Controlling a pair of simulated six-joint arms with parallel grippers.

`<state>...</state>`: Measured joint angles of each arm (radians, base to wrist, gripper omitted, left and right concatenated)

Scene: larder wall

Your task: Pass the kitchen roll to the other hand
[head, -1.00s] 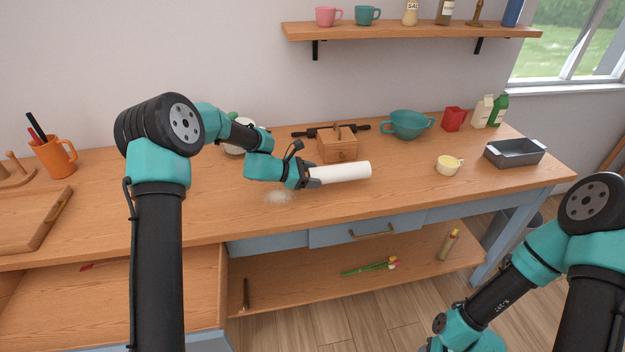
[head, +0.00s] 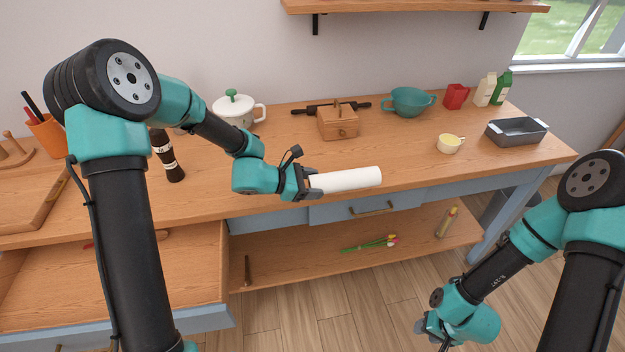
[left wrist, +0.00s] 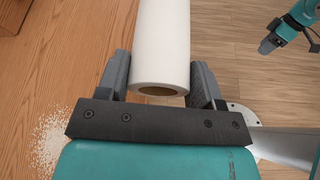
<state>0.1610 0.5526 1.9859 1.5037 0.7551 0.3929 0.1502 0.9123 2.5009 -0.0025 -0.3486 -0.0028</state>
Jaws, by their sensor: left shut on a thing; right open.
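The white kitchen roll (head: 347,180) lies sideways in my left gripper (head: 312,184), pointing right, in front of the wooden box near the counter's front edge. In the left wrist view the roll (left wrist: 160,45) sits between the two dark fingers of the left gripper (left wrist: 159,78), its hollow end facing the camera. My right gripper (head: 436,328) is empty at the bottom of the head view, low in front of the counter and well apart from the roll; its fingertips show only partly.
A wooden box (head: 338,124), teal bowl (head: 408,101), yellow cup (head: 449,144) and grey tin (head: 517,131) stand on the counter (head: 235,195). A dark mill (head: 168,160) and lidded pot (head: 232,112) stand left. White grains (left wrist: 50,145) lie on the wood.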

